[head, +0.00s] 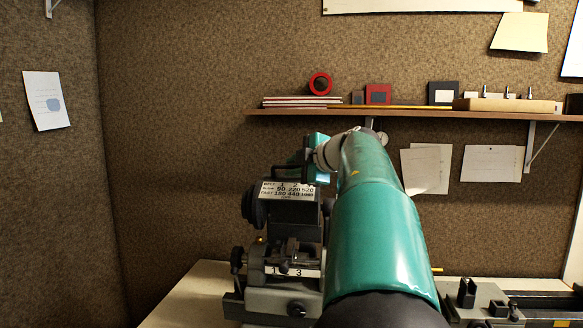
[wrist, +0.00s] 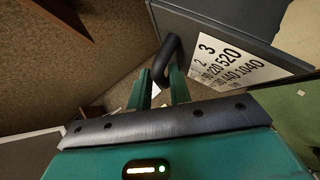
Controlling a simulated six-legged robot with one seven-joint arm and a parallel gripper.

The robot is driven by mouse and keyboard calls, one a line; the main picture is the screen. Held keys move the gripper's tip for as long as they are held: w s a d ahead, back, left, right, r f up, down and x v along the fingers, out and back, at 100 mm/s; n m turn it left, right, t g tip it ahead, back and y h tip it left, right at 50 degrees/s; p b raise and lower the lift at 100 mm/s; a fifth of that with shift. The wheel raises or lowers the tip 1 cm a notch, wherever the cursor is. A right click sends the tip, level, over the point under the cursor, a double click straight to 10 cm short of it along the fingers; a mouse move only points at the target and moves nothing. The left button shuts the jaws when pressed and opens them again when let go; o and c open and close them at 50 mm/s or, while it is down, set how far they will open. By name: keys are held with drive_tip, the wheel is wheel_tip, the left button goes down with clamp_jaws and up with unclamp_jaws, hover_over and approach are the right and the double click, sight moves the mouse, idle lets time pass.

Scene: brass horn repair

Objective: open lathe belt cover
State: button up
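The lathe belt cover (head: 290,188) is a dark grey housing with a white speed label, left of my arm in the head view. The cover and its label (wrist: 226,60) also show at upper right in the wrist view. A bent black handle (wrist: 172,46) stands out from the cover's edge. My gripper (wrist: 161,70) has its two teal fingers on either side of the handle's end, with the handle filling the gap between the tips. In the head view my gripper (head: 308,160) is at the cover's upper right, and my arm hides part of the lathe. The cover looks down.
The lathe headstock (head: 275,268) stands below the cover on a pale bench (head: 200,285). More lathe parts (head: 485,300) lie to the right. The air left of the cover is free.

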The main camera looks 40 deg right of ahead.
drive_tip(key=v, duration=1.2)
drive_tip(key=shift+s+r, duration=0.15)
drive_tip(key=shift+s, duration=0.15)
drive_tip(key=shift+a, duration=0.15)
drive_tip(key=w+a+r+m+t+h, duration=0.3)
drive_tip(key=w+a+m+t+h, duration=0.25)
drive_tip(key=a+m, duration=0.3)
drive_tip(key=s+a+f+m+g+y, duration=0.1)
drive_tip(key=s+a+f+m+g, duration=0.2)
drive_tip(key=a+f, duration=0.6)
drive_tip(key=a+f+m+g, duration=0.3)
drive_tip(key=a+f+g, duration=0.2)
drive_tip(key=f, duration=0.8)
drive_tip(key=s+a+f+g+y, duration=0.2)
drive_tip(key=s+a+f+g, duration=0.1)
drive_tip(key=s+a+f, duration=0.2)
drive_tip(key=s+a+f+n+g+y, duration=0.1)
drive_tip(key=s+a+f+g+y, duration=0.2)
drive_tip(key=s+a+f, duration=0.3)
drive_tip(key=a+f, duration=0.4)
drive_tip(key=f, duration=0.1)
drive_tip(key=shift+s+f, duration=0.25)
drive_tip(key=shift+s, duration=0.05)
